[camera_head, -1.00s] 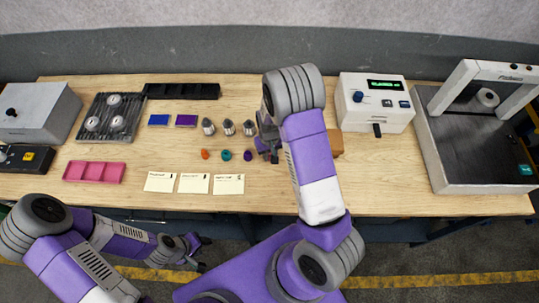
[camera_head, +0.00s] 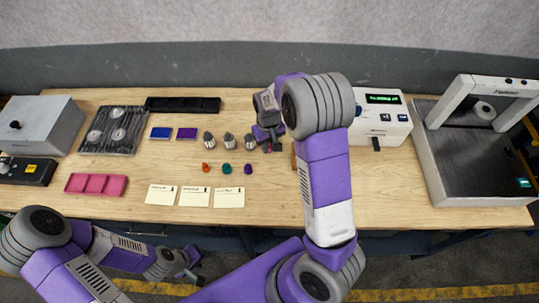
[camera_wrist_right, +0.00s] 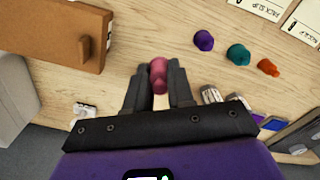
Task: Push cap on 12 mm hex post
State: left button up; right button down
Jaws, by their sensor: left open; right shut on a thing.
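My right gripper (camera_wrist_right: 158,85) is shut on a pinkish-red cap (camera_wrist_right: 158,73) in the right wrist view. In the head view this gripper (camera_head: 270,142) is just right of a row of three metallic posts (camera_head: 229,140). The posts also show partly behind the gripper in the right wrist view (camera_wrist_right: 211,95). I cannot read which one is 12 mm. Loose orange (camera_head: 206,167), teal (camera_head: 227,169) and purple (camera_head: 248,169) caps lie in front of the posts. My left gripper (camera_head: 191,266) is open and empty, in front of the table.
Paper cards (camera_head: 194,196) lie near the front edge. A wooden block with a handle (camera_wrist_right: 60,32) is near the right gripper. A white device (camera_head: 381,122) stands to the right, a pink tray (camera_head: 96,184) to the left. Bare tabletop lies front right.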

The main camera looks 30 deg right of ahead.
jog(key=w+d+r+n+p, duration=0.1)
jog(key=w+d+r+n, duration=0.35)
jog(key=w, duration=0.25)
jog(key=shift+d+f+b, duration=0.2)
jog(key=shift+f+b, duration=1.15)
jog(key=shift+f, duration=0.8)
jog(key=shift+w+f+b, duration=0.1)
jog(key=shift+f+b, duration=0.55)
jog(key=shift+f, duration=0.45)
jog(key=shift+f+b, duration=0.4)
jog(key=shift+f, duration=0.25)
jog(key=c, duration=0.9)
grip_release()
jog(key=shift+o, duration=0.4)
jog(key=o, duration=0.4)
